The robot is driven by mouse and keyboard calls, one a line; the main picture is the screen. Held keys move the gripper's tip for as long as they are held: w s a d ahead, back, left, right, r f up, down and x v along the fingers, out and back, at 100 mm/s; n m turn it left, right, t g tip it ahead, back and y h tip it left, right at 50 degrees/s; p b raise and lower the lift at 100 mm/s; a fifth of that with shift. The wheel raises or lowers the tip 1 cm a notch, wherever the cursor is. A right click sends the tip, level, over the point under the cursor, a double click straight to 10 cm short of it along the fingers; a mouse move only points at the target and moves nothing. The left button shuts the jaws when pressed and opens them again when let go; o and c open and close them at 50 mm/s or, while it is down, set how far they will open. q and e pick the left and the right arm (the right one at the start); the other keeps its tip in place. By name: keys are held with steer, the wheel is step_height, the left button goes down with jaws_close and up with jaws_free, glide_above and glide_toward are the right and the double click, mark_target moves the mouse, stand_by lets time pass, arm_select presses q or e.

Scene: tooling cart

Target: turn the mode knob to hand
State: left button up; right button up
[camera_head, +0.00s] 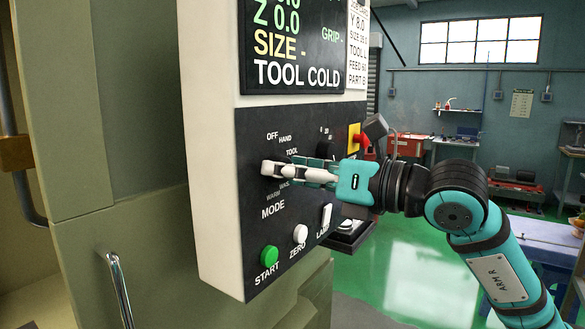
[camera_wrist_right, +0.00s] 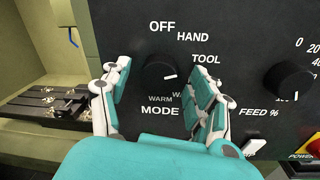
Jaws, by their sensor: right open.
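The mode knob (camera_wrist_right: 160,72) is black and round, on the dark control panel (camera_head: 245,200). Its white mark points to the lower right, on the side of the partly hidden WAS. label, below TOOL. The HAND label (camera_wrist_right: 192,36) is at the knob's upper right, between OFF and TOOL. My right gripper (camera_head: 272,169) is open at the panel, and its fingers hide the knob in the head view. In the wrist view my right gripper (camera_wrist_right: 157,78) has one finger on each side of the knob, with gaps showing. My left gripper is not in view.
A feed knob (camera_wrist_right: 289,80) is to the right of the mode knob. Below are a green START button (camera_head: 268,257), a white ZERO button (camera_head: 300,234) and a LAMP switch (camera_head: 326,214). A red stop on yellow (camera_head: 355,138) is at the panel's right edge. A display (camera_head: 293,45) is above.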

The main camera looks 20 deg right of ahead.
steer(key=c, duration=1.2)
steer(key=shift+o, duration=0.2)
steer(key=shift+n+b, duration=1.9)
steer(key=shift+n, duration=1.4)
steer(key=o, duration=1.2)
steer(key=shift+c, duration=0.2)
